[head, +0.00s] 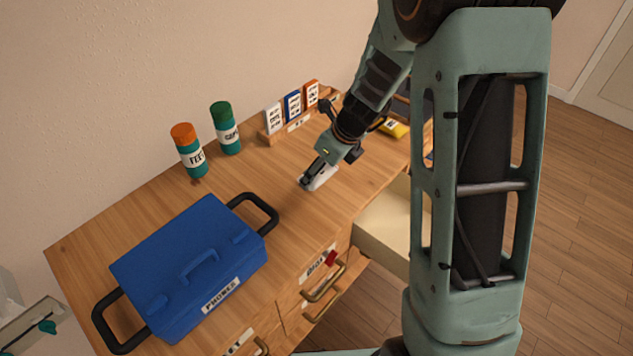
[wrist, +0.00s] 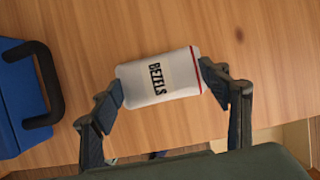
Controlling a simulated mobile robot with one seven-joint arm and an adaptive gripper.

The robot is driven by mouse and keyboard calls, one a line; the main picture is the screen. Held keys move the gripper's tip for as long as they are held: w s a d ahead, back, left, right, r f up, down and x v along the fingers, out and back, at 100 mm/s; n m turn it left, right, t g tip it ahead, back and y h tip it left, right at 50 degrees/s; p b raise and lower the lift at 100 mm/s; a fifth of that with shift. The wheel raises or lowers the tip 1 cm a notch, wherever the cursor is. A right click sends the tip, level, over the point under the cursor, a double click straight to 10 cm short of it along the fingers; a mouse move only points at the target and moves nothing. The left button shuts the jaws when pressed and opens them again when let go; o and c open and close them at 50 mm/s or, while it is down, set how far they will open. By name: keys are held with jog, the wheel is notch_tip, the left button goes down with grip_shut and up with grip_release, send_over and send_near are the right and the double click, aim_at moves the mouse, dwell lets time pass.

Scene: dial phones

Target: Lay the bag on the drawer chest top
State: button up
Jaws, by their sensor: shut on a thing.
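A white bag (wrist: 160,78) labelled BEZELS, with a red stripe near one end, is between the two fingers of my gripper (wrist: 166,84) in the wrist view. The fingers press on its two ends. In the head view my gripper (head: 314,178) is low over the wooden drawer chest top (head: 255,178), and the bag (head: 322,178) shows partly behind it. The bag is at or just above the surface; I cannot tell if it touches.
A blue case (head: 190,265) with black handles stands left of the bag. Orange-capped (head: 188,150) and green-capped (head: 225,128) canisters stand at the back. A rack (head: 290,128) of small boxes and a yellow item (head: 394,128) are beyond my gripper. A drawer (head: 385,220) is open.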

aim_at(317, 182)
jog(key=shift+a+f, duration=0.15)
jog(key=shift+f, duration=0.05)
jog(key=f, duration=0.1)
jog(key=f+b, duration=0.1)
jog(key=f, duration=0.1)
jog(key=shift+a+f, duration=0.3)
jog(key=shift+f, duration=0.1)
jog(key=shift+r, duration=0.1)
jog(key=o, duration=0.7)
jog(key=shift+f, duration=0.2)
jog(key=o, duration=0.5)
jog(key=shift+c, duration=0.2)
jog(key=shift+r, duration=0.1)
